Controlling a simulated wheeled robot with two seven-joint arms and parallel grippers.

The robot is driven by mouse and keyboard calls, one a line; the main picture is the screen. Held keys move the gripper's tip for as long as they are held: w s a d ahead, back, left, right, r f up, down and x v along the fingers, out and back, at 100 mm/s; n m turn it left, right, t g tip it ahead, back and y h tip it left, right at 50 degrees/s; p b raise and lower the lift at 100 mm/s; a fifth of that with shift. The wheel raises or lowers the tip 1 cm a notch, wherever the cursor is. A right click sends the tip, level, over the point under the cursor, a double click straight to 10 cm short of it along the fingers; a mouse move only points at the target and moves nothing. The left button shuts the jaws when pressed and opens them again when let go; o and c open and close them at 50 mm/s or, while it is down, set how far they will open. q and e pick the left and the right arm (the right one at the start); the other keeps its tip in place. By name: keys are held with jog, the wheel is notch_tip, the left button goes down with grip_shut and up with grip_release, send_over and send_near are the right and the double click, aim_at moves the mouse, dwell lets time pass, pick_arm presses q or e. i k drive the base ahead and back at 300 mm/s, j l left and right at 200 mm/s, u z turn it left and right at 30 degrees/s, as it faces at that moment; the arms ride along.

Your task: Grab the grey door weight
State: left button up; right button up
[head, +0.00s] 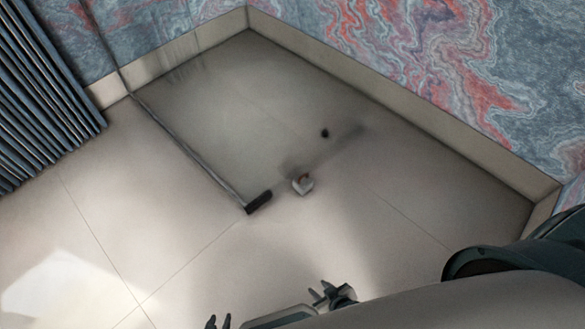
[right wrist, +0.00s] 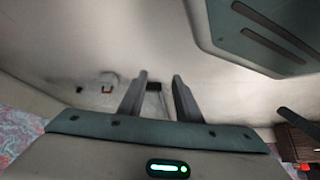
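A small light grey block with a reddish-brown part on top, which looks like the door weight (head: 303,186), sits on the pale floor in the middle of the head view. It also shows small in the right wrist view, as a pale door weight (right wrist: 108,85) left of the fingers. My right gripper (head: 325,292) is at the bottom of the head view, apart from the weight. In the right wrist view its two fingers (right wrist: 160,98) are spread with nothing between them. My left gripper (head: 218,322) is at the bottom edge, partly cut off, its fingers apart and empty.
A dark block (head: 258,202) lies at the near end of a long thin edge, left of the weight. A small dark round thing (head: 324,133) is behind the weight. Marbled walls (head: 430,60) with a pale skirting close off the back. The floor in front is clear.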

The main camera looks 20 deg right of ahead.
aim_at(302, 183)
jog(key=i+l+u, duration=0.1)
jog(key=i+l, duration=0.2)
jog(key=l, duration=0.15)
jog(key=i+l, duration=0.3)
jog(key=l, duration=0.15)
jog(key=i+l+u, duration=0.15)
jog(key=i+l, duration=0.15)
jog(key=l, duration=0.15)
jog(key=l+u, duration=0.15)
jog(key=l, duration=1.9)
